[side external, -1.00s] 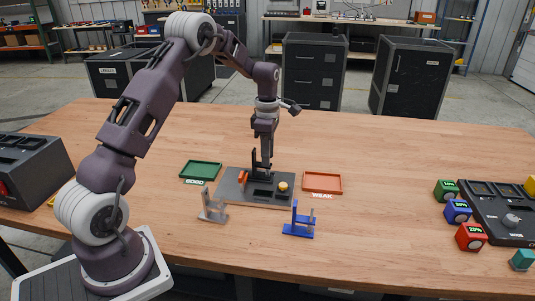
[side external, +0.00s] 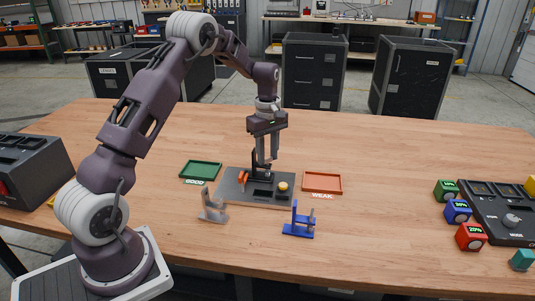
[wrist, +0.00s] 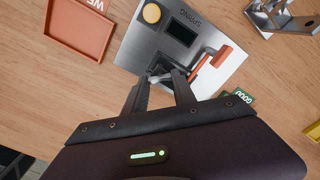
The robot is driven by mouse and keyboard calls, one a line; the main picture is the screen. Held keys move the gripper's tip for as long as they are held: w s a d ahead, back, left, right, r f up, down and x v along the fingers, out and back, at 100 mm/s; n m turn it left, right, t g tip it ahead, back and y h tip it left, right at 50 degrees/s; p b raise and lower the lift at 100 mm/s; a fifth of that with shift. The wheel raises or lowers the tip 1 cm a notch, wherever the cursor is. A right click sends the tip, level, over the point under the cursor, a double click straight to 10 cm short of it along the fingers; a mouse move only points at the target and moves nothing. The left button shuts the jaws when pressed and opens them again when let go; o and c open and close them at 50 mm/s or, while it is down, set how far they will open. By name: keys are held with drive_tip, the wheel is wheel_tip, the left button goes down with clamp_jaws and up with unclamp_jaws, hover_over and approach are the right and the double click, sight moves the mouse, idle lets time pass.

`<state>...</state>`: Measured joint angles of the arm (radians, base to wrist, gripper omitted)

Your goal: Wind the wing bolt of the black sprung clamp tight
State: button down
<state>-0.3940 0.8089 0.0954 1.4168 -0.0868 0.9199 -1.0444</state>
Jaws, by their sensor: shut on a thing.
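The black sprung clamp (side external: 256,164) stands on the grey test plate (side external: 233,188), largely behind my fingers in the side view. My gripper (side external: 267,163) points straight down over it. In the wrist view, my gripper (wrist: 163,77) has its fingertips shut around a small pale grey piece, the wing bolt (wrist: 158,78), at the clamp's top. The fingers hide much of the clamp there, and how far the bolt is wound in cannot be seen.
The plate carries an orange lever (side external: 243,177) and a yellow button (side external: 283,186). A green GOOD tray (side external: 200,170) lies left, a red WEAK tray (side external: 322,183) right. A grey clamp (side external: 213,208) and a blue clamp (side external: 298,229) stand in front.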

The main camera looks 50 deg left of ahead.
drive_tip(key=m, duration=0.5)
drive_tip(key=shift+m, duration=0.3)
drive_tip(key=m, duration=1)
drive_tip(key=shift+m, duration=2.5)
drive_tip(key=c, duration=1)
unclamp_jaws()
